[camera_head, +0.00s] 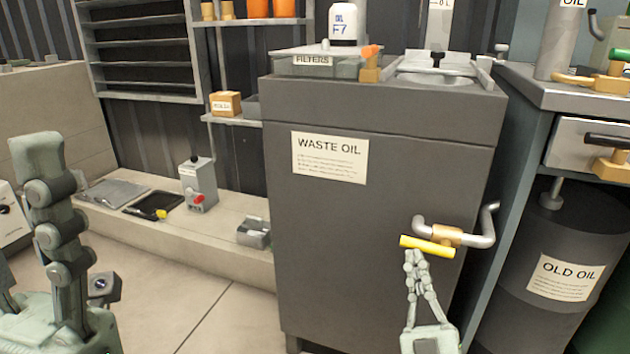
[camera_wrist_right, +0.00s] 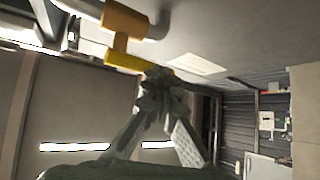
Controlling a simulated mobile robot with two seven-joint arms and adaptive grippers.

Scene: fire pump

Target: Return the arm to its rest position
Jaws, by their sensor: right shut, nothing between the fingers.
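My right gripper (camera_head: 415,254) is shut and empty, its fingers pointing up at the front of the waste oil cabinet. Its tips are just below a yellow valve lever (camera_head: 428,246) on a brass valve (camera_head: 447,235). The lever lies nearly level. In the right wrist view the closed fingertips (camera_wrist_right: 158,84) are close beside the yellow lever (camera_wrist_right: 139,64), below the brass valve body (camera_wrist_right: 125,21); I cannot tell whether they touch.
The waste oil cabinet (camera_head: 375,220) carries a bent grey pipe (camera_head: 484,238) beside the valve. An old oil drum (camera_head: 560,270) stands to the right under a bench (camera_head: 560,95). A low ledge (camera_head: 220,226) with a grey box (camera_head: 198,185) runs left. The floor (camera_head: 215,310) in front is clear.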

